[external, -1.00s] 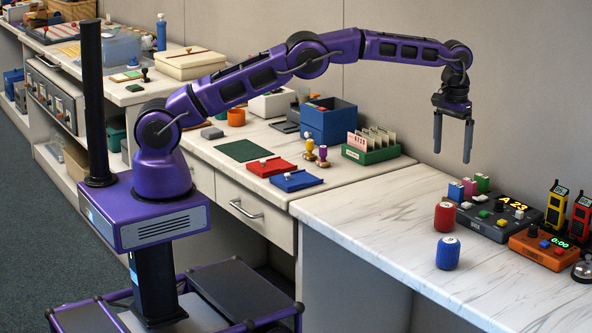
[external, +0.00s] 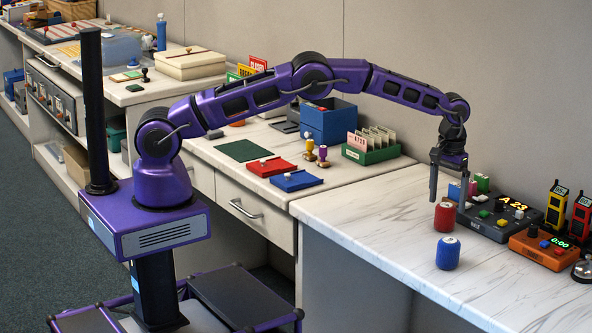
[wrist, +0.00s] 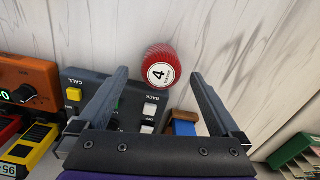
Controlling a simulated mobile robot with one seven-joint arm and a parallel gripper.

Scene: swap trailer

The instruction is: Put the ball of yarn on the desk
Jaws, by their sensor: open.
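I see no round ball of yarn for certain. A red ribbed cylinder (external: 445,217) with a white label stands upright on the right marbled top (external: 375,222). In the wrist view, the red cylinder (wrist: 160,65) shows a "4" on its label. A similar blue cylinder (external: 448,254) stands in front of it. My gripper (external: 448,197) is open and empty, pointing down just above and behind the red cylinder. In the wrist view, the red cylinder appears between and beyond my open fingertips (wrist: 160,77). The left marbled top (external: 345,178) has a drawer; which top is the desk is unclear.
A dark button console (external: 490,229), an orange timer box (external: 540,249) and yellow and red radios (external: 557,206) crowd the right. A green card box (external: 371,153), blue box (external: 326,122) and red and blue pads stand on the left top. The right top's front left is clear.

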